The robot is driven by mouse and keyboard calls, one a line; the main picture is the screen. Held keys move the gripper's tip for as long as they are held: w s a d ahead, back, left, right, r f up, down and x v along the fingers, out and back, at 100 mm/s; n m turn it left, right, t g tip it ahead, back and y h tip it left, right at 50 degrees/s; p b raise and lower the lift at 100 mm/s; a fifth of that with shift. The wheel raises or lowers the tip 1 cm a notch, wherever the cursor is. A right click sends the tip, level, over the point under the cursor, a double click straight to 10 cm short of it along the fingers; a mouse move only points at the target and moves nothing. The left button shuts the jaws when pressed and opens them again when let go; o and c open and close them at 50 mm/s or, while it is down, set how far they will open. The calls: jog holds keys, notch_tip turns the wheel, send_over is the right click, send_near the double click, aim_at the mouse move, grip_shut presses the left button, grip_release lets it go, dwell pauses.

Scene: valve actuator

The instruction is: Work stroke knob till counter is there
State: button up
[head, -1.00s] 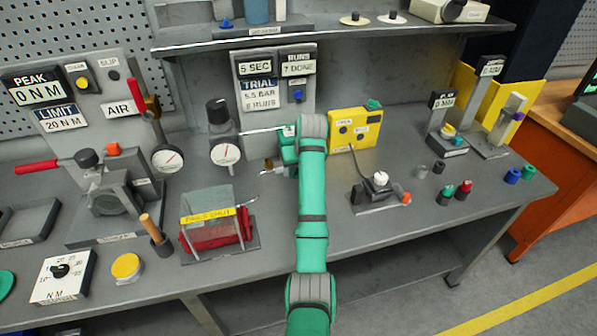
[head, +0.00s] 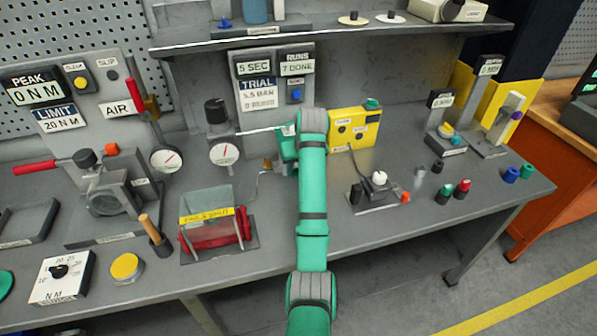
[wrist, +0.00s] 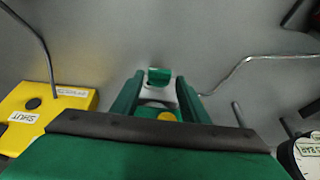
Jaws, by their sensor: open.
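The counter plate (head: 297,62) on the back panel reads RUNS 7 DONE. The trial sign (head: 259,95) below the 5 SEC plate is partly blurred. My gripper (wrist: 160,76) is open in the wrist view, its two green fingers on either side of a small green and white piece (wrist: 158,78). I cannot tell whether they touch it. In the head view my arm hides the fingertips, between the gauge and the yellow box. I cannot read a stroke label on any knob. A white round knob (head: 379,178) stands on a small base to the right of my arm.
The yellow box (head: 354,129) with dark buttons stands right of my gripper; its SHUT label shows in the wrist view (wrist: 40,108). A gauge (head: 225,153) and thin metal pipes are close on the left. A clear cover (head: 207,200) stands front left.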

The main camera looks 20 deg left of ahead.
jog(key=v, duration=0.8)
jog(key=shift+s+d+r, duration=0.15)
dwell(0.4)
